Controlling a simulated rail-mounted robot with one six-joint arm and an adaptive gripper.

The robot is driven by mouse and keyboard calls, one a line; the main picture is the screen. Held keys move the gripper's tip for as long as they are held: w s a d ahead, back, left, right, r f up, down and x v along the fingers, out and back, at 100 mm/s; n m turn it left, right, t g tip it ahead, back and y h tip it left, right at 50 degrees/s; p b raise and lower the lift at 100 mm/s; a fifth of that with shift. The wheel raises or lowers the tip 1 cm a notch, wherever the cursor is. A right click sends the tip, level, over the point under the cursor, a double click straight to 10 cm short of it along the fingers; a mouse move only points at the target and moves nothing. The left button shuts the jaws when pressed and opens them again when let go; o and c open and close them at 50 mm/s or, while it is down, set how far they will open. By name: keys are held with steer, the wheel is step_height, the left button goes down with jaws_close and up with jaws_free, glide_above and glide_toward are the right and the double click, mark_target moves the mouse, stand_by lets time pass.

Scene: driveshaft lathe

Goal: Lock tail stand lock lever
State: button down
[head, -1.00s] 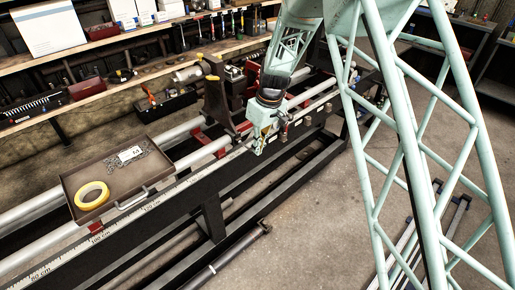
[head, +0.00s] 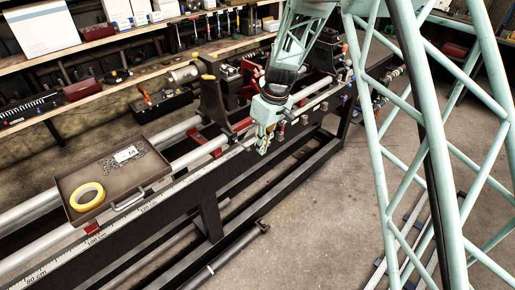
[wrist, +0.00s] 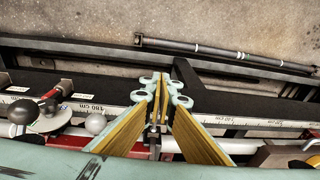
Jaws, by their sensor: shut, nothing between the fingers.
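The dark tail stand (head: 212,103) sits on the rails of the lathe bed in the head view, with a red part (head: 241,125) low on its right side. My gripper (head: 263,148) hangs at the front edge of the bed, to the right of and below the tail stand. In the wrist view my gripper (wrist: 158,112) is shut and empty, its fingers meeting over the bed's front edge. A black-knobbed lever (wrist: 22,112) and a grey ball knob (wrist: 96,124) are left of the fingers, apart from them. I cannot tell which one is the lock lever.
A tray (head: 78,217) with a yellow tape roll (head: 87,196) rests on the bed at left. A measuring scale (wrist: 85,107) runs along the front edge. Tool shelves (head: 100,65) stand behind.

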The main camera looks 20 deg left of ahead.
steer(key=shift+s+d+r, duration=0.25)
steer(key=shift+d+r, duration=0.2)
steer(key=shift+d, duration=0.25)
steer(key=shift+s+d+r, duration=0.25)
steer(key=shift+d+r, duration=0.25)
steer(key=shift+d, duration=0.25)
steer(key=shift+s+d+r, duration=0.25)
steer(key=shift+d+r, duration=0.2)
steer(key=shift+d, duration=0.25)
steer(key=s+d+r+m+t, duration=0.1)
steer(key=s+d+r+m, duration=0.35)
steer(key=d+r, duration=0.8)
steer(key=s+d+r+m+t, duration=0.1)
steer(key=s+d+r, duration=0.6)
steer(key=d+r, duration=0.6)
steer(key=s+d+r+m+t+h, duration=0.1)
steer(key=s+d+r+m, duration=0.1)
steer(key=s+d+r, duration=0.35)
steer(key=s+d+r+m, duration=0.2)
steer(key=s+d, duration=0.4)
steer(key=s, duration=0.3)
steer(key=s+d+m+t+h, duration=0.1)
steer(key=s+d+m, duration=0.3)
steer(key=s, duration=1.1)
steer(key=shift+s+d+r, duration=0.15)
steer(key=shift+s+d, duration=0.25)
steer(key=shift+d, duration=1.5)
